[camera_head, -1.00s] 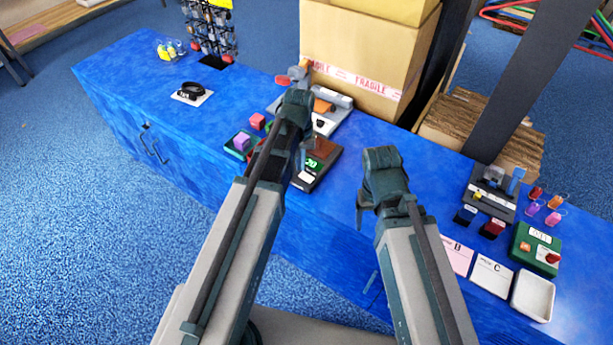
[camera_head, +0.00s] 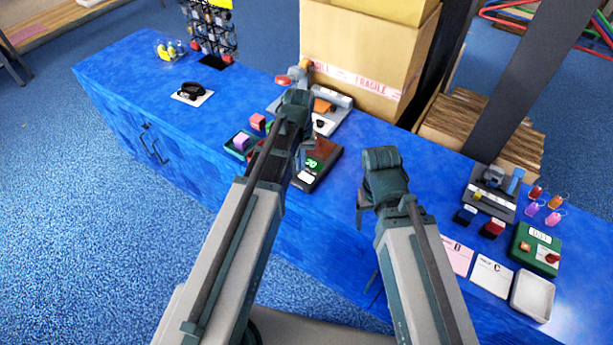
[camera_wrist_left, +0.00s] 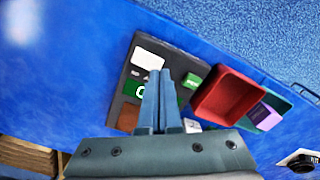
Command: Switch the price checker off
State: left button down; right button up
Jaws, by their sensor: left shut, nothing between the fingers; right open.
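The price checker (camera_head: 321,170) is a dark slab on the blue counter with a lit green display, a brown panel and a white label. Its display is lit in the head view. In the left wrist view the price checker (camera_wrist_left: 148,57) lies under my fingers, which hide part of its face and display. My left gripper (camera_wrist_left: 161,73) is shut and empty, with its tips over the device; I cannot tell whether they touch it. It also shows in the head view (camera_head: 303,160). My right gripper (camera_head: 362,215) is open and empty, over the counter to the right of the device.
A grey device (camera_head: 338,105) and a large carton (camera_head: 350,55) stand behind. A green box (camera_head: 537,250) and white tray (camera_head: 533,296) lie at right.

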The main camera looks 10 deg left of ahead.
aim_at(301, 173)
pick_arm(q)
jog(key=shift+f+b, duration=1.1)
pick_arm(e)
jog(key=shift+f, duration=1.1)
pick_arm(q)
jog(key=shift+r, duration=0.1)
pick_arm(e)
jog(key=shift+r, duration=0.15)
pick_arm(q)
notch_tip(301, 173, up, 7)
jog(key=p, duration=0.7)
pick_arm(e)
notch_tip(301, 173, up, 7)
pick_arm(q)
jog(key=s+d+r+m+y+p, duration=0.1)
jog(key=s+d+m, duration=0.4)
jog(key=s+d, duration=0.5)
jog(key=s+r+p, duration=0.1)
jog(key=s, duration=0.3)
jog(key=shift+s+d+m, duration=0.15)
jog(key=shift+d+m, duration=0.1)
jog(key=shift+m, duration=0.15)
pick_arm(e)
notch_tip(301, 173, up, 2)
pick_arm(q)
jog(key=shift+r, duration=0.1)
